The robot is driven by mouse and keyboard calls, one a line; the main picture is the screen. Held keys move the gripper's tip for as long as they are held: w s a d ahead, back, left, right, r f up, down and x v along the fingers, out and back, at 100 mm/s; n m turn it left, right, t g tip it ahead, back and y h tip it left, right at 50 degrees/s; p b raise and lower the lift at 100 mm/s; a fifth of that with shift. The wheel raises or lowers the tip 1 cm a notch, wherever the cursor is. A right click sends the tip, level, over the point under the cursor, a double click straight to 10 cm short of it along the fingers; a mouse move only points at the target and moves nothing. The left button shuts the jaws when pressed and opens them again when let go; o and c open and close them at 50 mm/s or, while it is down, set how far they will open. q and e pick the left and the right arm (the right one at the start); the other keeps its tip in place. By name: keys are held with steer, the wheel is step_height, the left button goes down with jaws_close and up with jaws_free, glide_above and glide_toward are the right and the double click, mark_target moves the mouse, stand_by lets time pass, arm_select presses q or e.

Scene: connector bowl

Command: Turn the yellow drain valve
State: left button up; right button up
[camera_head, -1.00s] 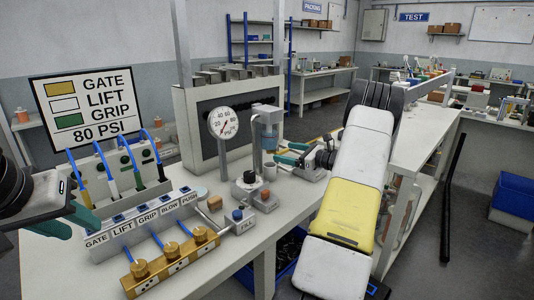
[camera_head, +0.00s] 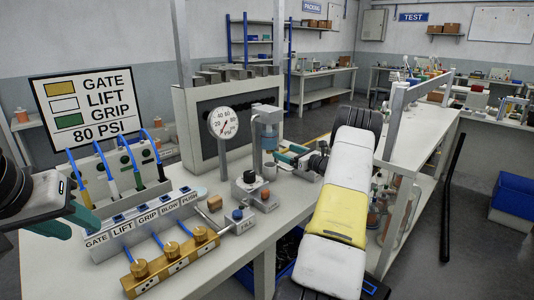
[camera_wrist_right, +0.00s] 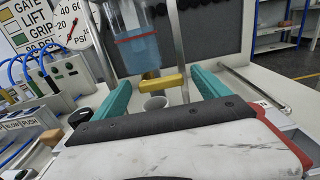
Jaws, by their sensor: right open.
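The yellow drain valve (camera_wrist_right: 161,82) shows in the right wrist view as a short bar below the clear blue-tinted bowl (camera_wrist_right: 137,48). I cannot make the valve out in the head view, where the bowl (camera_head: 268,136) hangs on its stand beside the gauge. My right gripper (camera_wrist_right: 160,92) is open, with one teal finger on each side of the valve in the picture; contact is not visible. It also shows in the head view (camera_head: 288,154), just right of the bowl. My left gripper (camera_head: 82,218) is at the left edge, partly out of frame, away from the valve.
A small cup (camera_wrist_right: 155,103) stands below the valve. A pressure gauge (camera_head: 223,123) stands left of the bowl. A FILL block (camera_head: 241,219) and a labelled switch panel (camera_head: 140,222) are on the bench. A metal rail (camera_wrist_right: 255,90) lies to the right.

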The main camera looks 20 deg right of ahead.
mark_target(275, 147)
steer(key=c, duration=1.4)
steer(key=shift+r+n, duration=0.1)
steer(key=shift+n, duration=0.2)
steer(key=shift+s+a+r+n, duration=0.2)
steer(key=shift+a+r+n, duration=0.15)
steer(key=shift+n, duration=2.05)
steer(key=shift+s+a+r+n, duration=0.2)
steer(key=shift+a+n, duration=0.3)
steer(key=shift+n, duration=1.9)
steer(key=shift+s+a+r+n, duration=0.15)
steer(key=shift+a+r+n, duration=0.25)
steer(key=shift+n, duration=2)
